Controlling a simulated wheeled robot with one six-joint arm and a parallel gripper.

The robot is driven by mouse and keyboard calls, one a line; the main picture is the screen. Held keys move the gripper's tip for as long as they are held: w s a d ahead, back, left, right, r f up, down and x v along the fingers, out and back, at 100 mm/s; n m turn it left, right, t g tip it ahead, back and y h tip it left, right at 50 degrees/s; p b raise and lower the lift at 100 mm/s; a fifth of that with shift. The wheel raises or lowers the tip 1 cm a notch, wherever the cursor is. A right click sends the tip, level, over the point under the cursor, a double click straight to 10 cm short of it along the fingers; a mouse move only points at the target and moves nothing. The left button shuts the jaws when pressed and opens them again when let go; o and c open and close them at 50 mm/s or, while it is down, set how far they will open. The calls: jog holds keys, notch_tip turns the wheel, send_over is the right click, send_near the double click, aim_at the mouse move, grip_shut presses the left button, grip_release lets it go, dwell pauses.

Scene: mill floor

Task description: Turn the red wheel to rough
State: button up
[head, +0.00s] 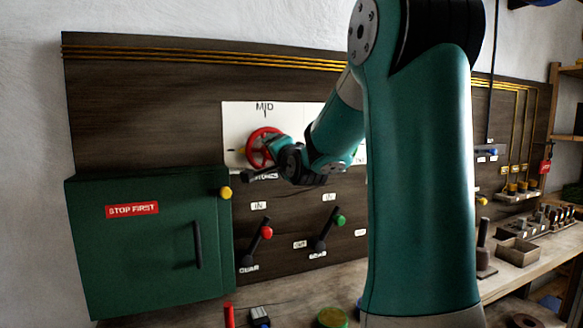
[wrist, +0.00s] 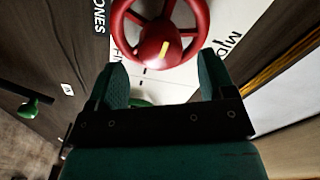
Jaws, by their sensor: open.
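The red wheel (head: 262,133) is mounted on a white plate (head: 238,116), with a "MID" label above it. My arm and gripper (head: 275,148) cover the wheel's lower right side in the head view. In the wrist view the red wheel (wrist: 158,38) lies just beyond the fingertips, and a yellow mark shows on its lower part. My gripper (wrist: 163,70) is open, with one green finger on each side and nothing between them. Contact with the rim cannot be told. "MID" and part of a "FIN" label show; no "rough" label is readable.
A green cabinet (head: 150,245) marked "STOP FIRST" stands at the left. Below the wheel are a red-knobbed lever (head: 258,245) and a green-knobbed lever (head: 330,232). The workbench (head: 285,290) below holds small items. My arm hides much of the board's middle.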

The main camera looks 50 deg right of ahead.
jog(key=v, duration=1.2)
jog(key=w+a+f+n+g+y, duration=0.1)
jog(key=a+f+n+g+y, duration=0.1)
jog(key=a+f+n+y, duration=0.45)
jog(key=w+a+f+n+g+y, duration=0.1)
jog(key=a+n+g+y, duration=0.15)
jog(key=a, duration=0.75)
jog(key=w+a+f+n+g+y, duration=0.1)
jog(key=a+f+n+y, duration=0.2)
jog(key=a+n, duration=0.35)
jog(key=s+a+f+n+g, duration=0.3)
jog(key=s+a+n+g, duration=0.2)
jog(key=s+a, duration=0.2)
jog(key=s+a+f+n+g+y, duration=0.1)
jog(key=s+a+f+n+g, duration=0.2)
jog(key=s+a+n+g, duration=0.2)
jog(key=s+a, duration=0.2)
jog(key=s, duration=0.1)
jog(key=shift+s+f+y, duration=0.2)
jog(key=shift+s+y, duration=0.05)
jog(key=shift+y, duration=0.05)
